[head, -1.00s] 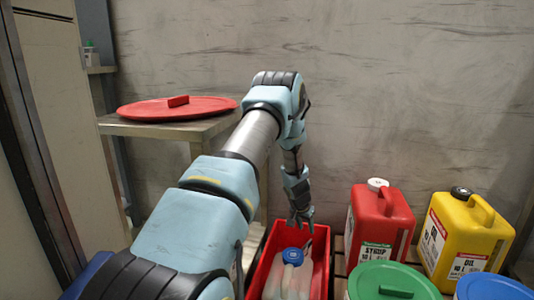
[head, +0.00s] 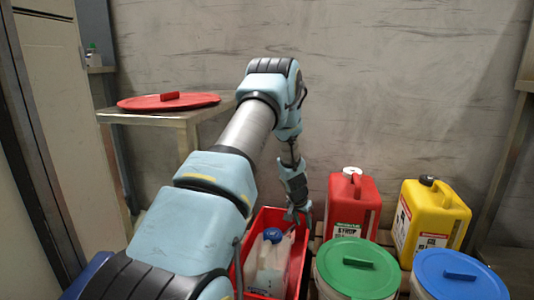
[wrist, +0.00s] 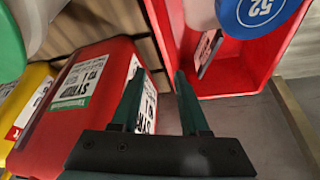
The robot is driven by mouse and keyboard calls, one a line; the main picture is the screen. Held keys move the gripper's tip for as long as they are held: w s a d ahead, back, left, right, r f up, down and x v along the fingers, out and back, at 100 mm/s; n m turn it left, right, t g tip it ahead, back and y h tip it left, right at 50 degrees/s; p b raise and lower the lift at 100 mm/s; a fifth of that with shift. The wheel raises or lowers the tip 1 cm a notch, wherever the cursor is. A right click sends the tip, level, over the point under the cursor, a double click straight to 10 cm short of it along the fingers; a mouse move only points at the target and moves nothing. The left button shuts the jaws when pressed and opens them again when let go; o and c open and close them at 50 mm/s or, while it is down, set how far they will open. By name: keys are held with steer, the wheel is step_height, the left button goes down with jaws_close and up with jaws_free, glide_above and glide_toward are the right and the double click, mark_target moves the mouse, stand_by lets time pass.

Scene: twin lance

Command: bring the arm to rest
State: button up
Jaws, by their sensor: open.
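My gripper (head: 297,214) hangs down at the end of my bent arm, over the right edge of the red crate in the head view. In the wrist view its two dark fingers (wrist: 155,100) are spread apart with nothing between them. The red crate (head: 301,246) holds a whitish translucent jug (head: 270,265) with a blue cap.
A red syrup canister (head: 353,205) and a yellow oil canister (head: 432,215) stand right of the crate. Green-lidded (head: 357,265) and blue-lidded (head: 458,275) tubs stand in front of them. A table (head: 150,117) at left bears a red lid (head: 168,101). A wall is behind.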

steer(key=s+a+r+n, duration=0.1)
steer(key=s+a+r, duration=0.45)
steer(key=r, duration=0.25)
steer(key=s+a+r+n, duration=0.2)
steer(key=s+a+r, duration=0.2)
steer(key=s+r, duration=0.3)
steer(key=s+a+r+n+g+y, duration=0.1)
steer(key=s+a+r, duration=0.35)
steer(key=s, duration=0.45)
steer(key=s+a+r+n+g+y, duration=0.1)
steer(key=s+a+r+n+y, duration=0.15)
steer(key=s+a, duration=0.45)
step_height(320, 180, up, 39)
steer(key=s+d+p, duration=0.1)
steer(key=p, duration=3.7)
steer(key=shift+m+h, duration=0.35)
steer(key=shift+h, duration=0.1)
steer(key=shift+s, duration=0.1)
